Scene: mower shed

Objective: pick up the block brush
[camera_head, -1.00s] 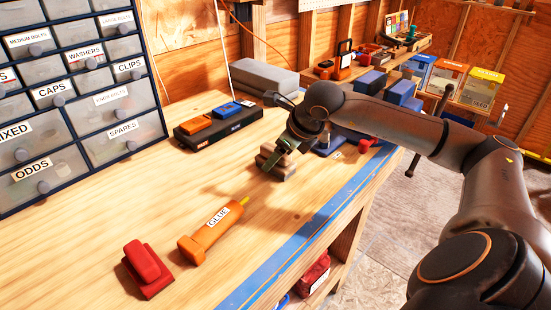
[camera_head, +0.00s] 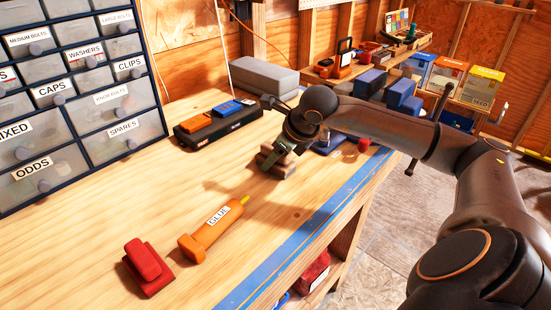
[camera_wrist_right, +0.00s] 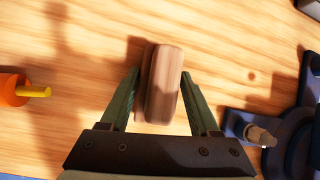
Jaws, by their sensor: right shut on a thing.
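The block brush (camera_head: 284,170) is a brown wooden block with rounded edges, on the workbench in the middle of the head view. The right wrist view shows its long brown back (camera_wrist_right: 163,84) between the two green fingers. My right gripper (camera_head: 273,156) reaches down from the right and is shut on the brush; the wrist view shows the gripper (camera_wrist_right: 160,76) with a finger on each side. Any bristles are hidden below. I cannot tell whether the brush touches the bench. My left gripper is in neither view.
An orange glue tube (camera_head: 212,231) and a red block-shaped object (camera_head: 148,266) lie nearer on the workbench (camera_head: 100,235). A black tray (camera_head: 217,124) and a grey block (camera_head: 264,77) stand behind the brush. A blue tool (camera_wrist_right: 285,130) is close to the right finger.

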